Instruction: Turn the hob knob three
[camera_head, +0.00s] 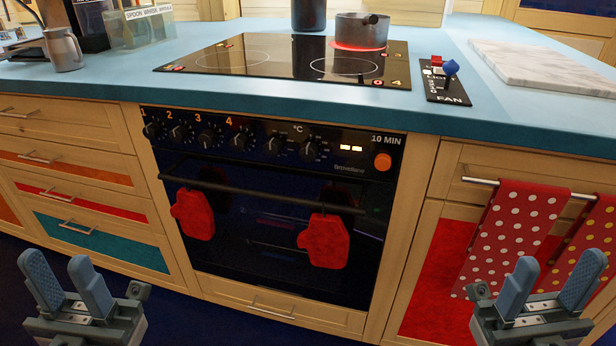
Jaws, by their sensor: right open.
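Hob knob three (206,138) is a black knob on the dark oven panel, under the orange number 3. Knob one (152,130), knob two (177,133) and knob four (239,142) stand beside it in the same row. The black glass hob (270,62) is set in the blue worktop above. My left gripper (68,275) is open and empty at the lower left, in front of the drawers and well below the knobs. My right gripper (553,280) is open and empty at the lower right, in front of the hanging towels.
A pot (361,30) stands on a glowing red ring at the hob's back right. Two red oven mitts (194,214) (325,241) hang from the oven handle (260,191). A red polka-dot towel (515,232) hangs at right. A switch panel (445,82) and marble board (545,66) are on the worktop.

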